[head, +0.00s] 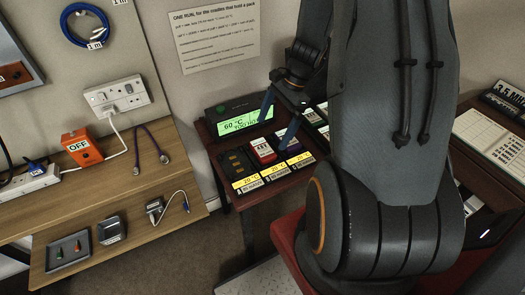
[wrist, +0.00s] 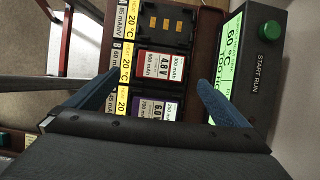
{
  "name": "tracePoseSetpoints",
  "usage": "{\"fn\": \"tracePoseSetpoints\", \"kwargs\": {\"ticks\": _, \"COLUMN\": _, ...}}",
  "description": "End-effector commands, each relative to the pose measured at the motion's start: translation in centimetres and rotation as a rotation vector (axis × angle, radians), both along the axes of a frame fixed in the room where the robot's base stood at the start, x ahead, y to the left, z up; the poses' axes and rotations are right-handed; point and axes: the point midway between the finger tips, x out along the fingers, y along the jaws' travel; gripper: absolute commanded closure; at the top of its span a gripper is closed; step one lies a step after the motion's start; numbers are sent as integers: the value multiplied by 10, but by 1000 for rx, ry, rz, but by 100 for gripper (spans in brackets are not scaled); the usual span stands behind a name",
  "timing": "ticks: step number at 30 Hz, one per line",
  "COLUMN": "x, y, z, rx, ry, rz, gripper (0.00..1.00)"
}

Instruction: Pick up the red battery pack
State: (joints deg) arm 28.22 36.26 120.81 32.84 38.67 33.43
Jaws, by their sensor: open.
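The red battery pack (head: 263,150) with a white label sits on the small dark red table, in the middle of a row of bays. In the wrist view the red pack (wrist: 160,65) reads 4.8 V. My gripper (head: 273,137) is open with its blue fingers pointing down at this row. In the wrist view the fingertips (wrist: 158,77) are spread on either side of the red pack, with visible room at each side. I cannot tell whether they are down at its height. Nothing is held.
A purple 6.0 V pack (wrist: 156,109) lies directly beside the red one. An empty bay with gold contacts (wrist: 166,22) is on its other side. A green-lit display box (head: 238,121) stands behind the row. Yellow 20 °C labels (head: 275,174) line the front.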

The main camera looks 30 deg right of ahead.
Motion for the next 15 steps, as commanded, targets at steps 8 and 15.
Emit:
{"fn": "tracePoseSetpoints", "kwargs": {"ticks": 8, "x": 0, "y": 11, "z": -23, "rx": 1, "ry": 3, "rz": -1, "gripper": 0}}
{"fn": "tracePoseSetpoints", "kwargs": {"ticks": 15, "x": 0, "y": 23, "z": -47, "rx": 1, "ry": 4, "rz": 3, "gripper": 0}}
